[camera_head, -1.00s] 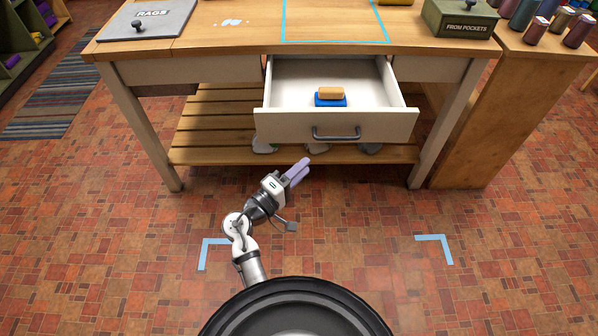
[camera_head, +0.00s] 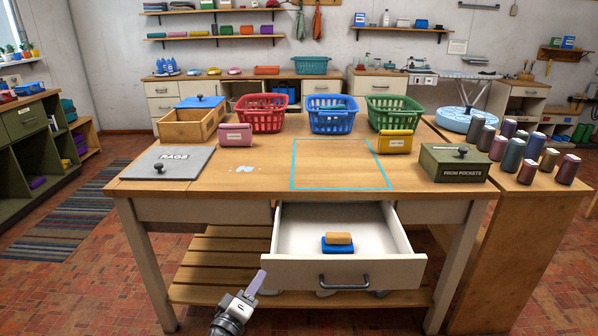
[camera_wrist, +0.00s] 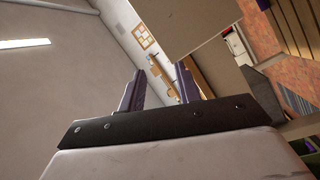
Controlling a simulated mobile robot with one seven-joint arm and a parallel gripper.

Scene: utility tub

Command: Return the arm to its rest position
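My gripper (camera_head: 257,282) is low in the head view, in front of the table and by the left end of the open drawer's front (camera_head: 343,271). Its lilac fingers point up and slightly right. In the wrist view the two purple fingers (camera_wrist: 160,80) stand apart with nothing between them, so it is open and empty. Most of my arm is below the edge of the head view.
The open drawer holds a tan block (camera_head: 338,238) on a blue one (camera_head: 338,248). The wooden table (camera_head: 250,180) carries baskets, a grey RAGS lid (camera_head: 172,162) and a green box (camera_head: 453,165). Floor shows left of the table.

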